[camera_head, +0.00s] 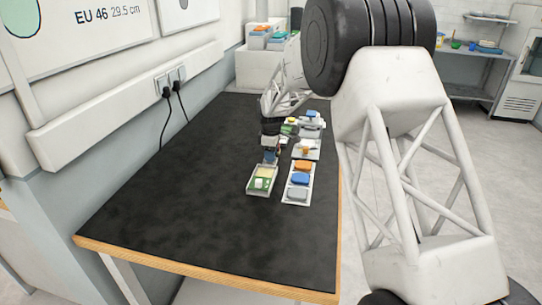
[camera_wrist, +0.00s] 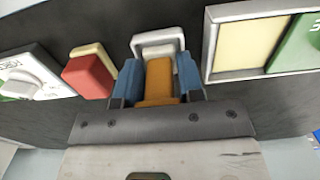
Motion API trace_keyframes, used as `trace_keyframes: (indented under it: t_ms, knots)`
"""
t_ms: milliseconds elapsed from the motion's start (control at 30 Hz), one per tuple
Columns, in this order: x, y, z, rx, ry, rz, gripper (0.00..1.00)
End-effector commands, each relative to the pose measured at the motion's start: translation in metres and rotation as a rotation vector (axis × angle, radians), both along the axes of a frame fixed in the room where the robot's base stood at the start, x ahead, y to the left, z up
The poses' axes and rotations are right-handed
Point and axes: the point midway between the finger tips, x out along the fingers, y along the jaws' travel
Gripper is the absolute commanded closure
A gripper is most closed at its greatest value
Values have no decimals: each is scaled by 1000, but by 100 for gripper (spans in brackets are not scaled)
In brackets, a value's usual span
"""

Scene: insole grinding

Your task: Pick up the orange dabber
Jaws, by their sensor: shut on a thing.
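The orange dabber (camera_wrist: 159,82) sits between the two blue fingers of my gripper (camera_wrist: 158,66) in the wrist view. The fingers are shut on its sides. A white square frame-like holder (camera_wrist: 158,37) shows just beyond the dabber; I cannot tell whether the dabber touches it. In the head view my gripper (camera_head: 270,157) is low over the black table, by the far end of a tray with a cream and green inside. The dabber cannot be made out between the fingers there.
The cream-and-green tray (camera_head: 249,190) lies close to my gripper. A white tray (camera_head: 287,198) with orange, blue and grey blocks is to its right, with more trays behind. A red block (camera_wrist: 85,75) is left of the fingers in the wrist view. The near black table (camera_head: 190,210) is clear.

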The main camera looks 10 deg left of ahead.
Motion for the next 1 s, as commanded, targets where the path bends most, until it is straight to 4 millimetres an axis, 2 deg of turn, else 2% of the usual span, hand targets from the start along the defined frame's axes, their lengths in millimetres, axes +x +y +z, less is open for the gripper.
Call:
trace_keyframes:
  t_ms: [267, 1000]
  knots:
    - [-2, -1, 30, 0, -1, 0, 89]
    - [-100, -44, 38, 0, 0, 0, 89]
